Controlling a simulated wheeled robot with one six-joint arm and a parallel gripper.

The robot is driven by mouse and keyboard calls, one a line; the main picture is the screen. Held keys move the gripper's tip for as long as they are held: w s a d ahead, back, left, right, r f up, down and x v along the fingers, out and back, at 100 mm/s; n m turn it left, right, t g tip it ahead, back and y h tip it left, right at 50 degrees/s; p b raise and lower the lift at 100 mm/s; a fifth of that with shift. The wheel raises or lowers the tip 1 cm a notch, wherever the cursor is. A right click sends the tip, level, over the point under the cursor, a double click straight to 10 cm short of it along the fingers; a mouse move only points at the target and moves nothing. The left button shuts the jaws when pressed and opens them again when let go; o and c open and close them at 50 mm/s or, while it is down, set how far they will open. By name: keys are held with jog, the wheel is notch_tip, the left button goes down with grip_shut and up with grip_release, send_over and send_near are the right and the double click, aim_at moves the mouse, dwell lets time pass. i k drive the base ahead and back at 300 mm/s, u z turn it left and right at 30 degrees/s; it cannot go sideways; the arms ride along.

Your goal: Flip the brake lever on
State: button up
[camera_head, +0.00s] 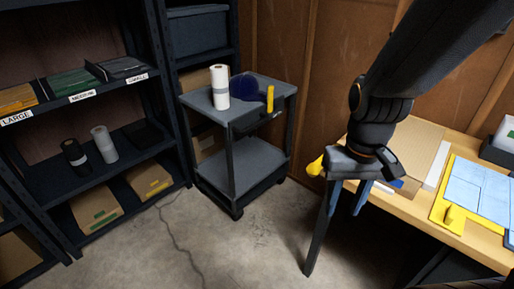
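A grey wheeled cart (246,157) stands in the middle, against the wooden wall. A short yellow upright lever (270,98) shows at the right of its top shelf, by the front edge; it looks like the brake lever. It stands about vertical. My gripper (346,210) hangs at the right, in front of the table's left end, pointing down. Its two blue-grey fingers are spread apart with nothing visible between them. It is well to the right of the cart and apart from the lever. The lever's base is hard to make out.
A white roll (220,87) and a dark blue round object (243,88) stand on the cart's top. Dark shelving (120,172) fills the left. A wooden table (468,240) with a yellow-edged blue board (478,188) is at the right. The concrete floor (230,250) is open in front.

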aim_at(270, 112)
jog(key=u, duration=0.05)
jog(key=k, duration=0.6)
jog(key=u, duration=0.55)
jog(key=i, duration=1.55)
jog(key=z, duration=0.55)
